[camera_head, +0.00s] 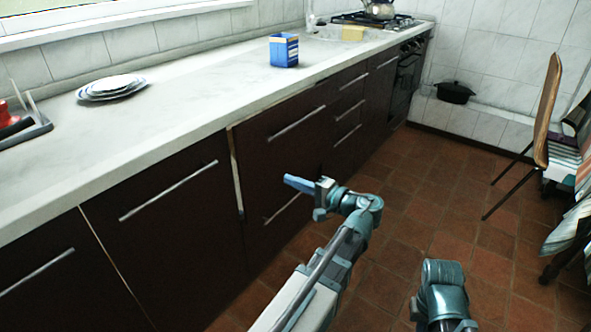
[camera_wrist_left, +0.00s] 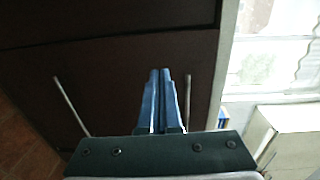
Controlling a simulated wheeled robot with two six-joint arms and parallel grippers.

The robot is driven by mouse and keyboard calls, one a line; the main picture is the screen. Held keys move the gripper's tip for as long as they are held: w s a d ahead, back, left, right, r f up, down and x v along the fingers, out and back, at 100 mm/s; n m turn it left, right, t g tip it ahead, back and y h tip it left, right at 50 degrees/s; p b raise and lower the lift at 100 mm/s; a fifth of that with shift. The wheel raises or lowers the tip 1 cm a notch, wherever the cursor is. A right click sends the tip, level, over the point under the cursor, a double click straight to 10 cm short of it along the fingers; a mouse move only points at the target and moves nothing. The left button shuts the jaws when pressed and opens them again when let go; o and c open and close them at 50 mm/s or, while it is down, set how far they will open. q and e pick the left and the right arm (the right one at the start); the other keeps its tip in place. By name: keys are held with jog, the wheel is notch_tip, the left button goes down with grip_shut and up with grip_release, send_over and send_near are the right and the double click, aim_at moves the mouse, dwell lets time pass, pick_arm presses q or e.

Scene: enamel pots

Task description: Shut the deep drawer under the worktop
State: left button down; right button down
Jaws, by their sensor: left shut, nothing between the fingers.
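The deep drawer's dark brown front (camera_head: 280,157) is under the pale worktop (camera_head: 190,100), with a long bar handle (camera_head: 297,124) near its top. A pale strip shows along its left edge, and the front seems to stand at most slightly proud of the neighbouring panel. My left gripper (camera_head: 299,183) is shut and empty, its blue fingers pointing at the fronts between the upper and lower handles (camera_head: 282,207). In the left wrist view the shut fingers (camera_wrist_left: 160,95) lie over the brown front (camera_wrist_left: 120,70); contact cannot be told. My right gripper is not in view.
A black pot (camera_head: 455,92) is at the far wall. A chair (camera_head: 545,120) stands at the right. The tiled floor (camera_head: 430,190) between is clear.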

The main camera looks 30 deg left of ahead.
pick_arm(q)
jog(key=w, duration=0.1)
send_near(252, 157)
jog(key=shift+y, duration=0.3)
jog(key=a, duration=0.7)
jog(key=shift+w+f, duration=0.15)
jog(key=shift+f, duration=0.15)
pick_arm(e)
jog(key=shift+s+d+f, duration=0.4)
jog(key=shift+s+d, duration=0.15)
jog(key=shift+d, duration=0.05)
pick_arm(q)
jog(key=a, duration=0.4)
jog(key=shift+w+a, duration=0.25)
jog(key=shift+r, duration=0.1)
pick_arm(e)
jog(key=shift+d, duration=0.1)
pick_arm(q)
jog(key=shift+a, duration=0.1)
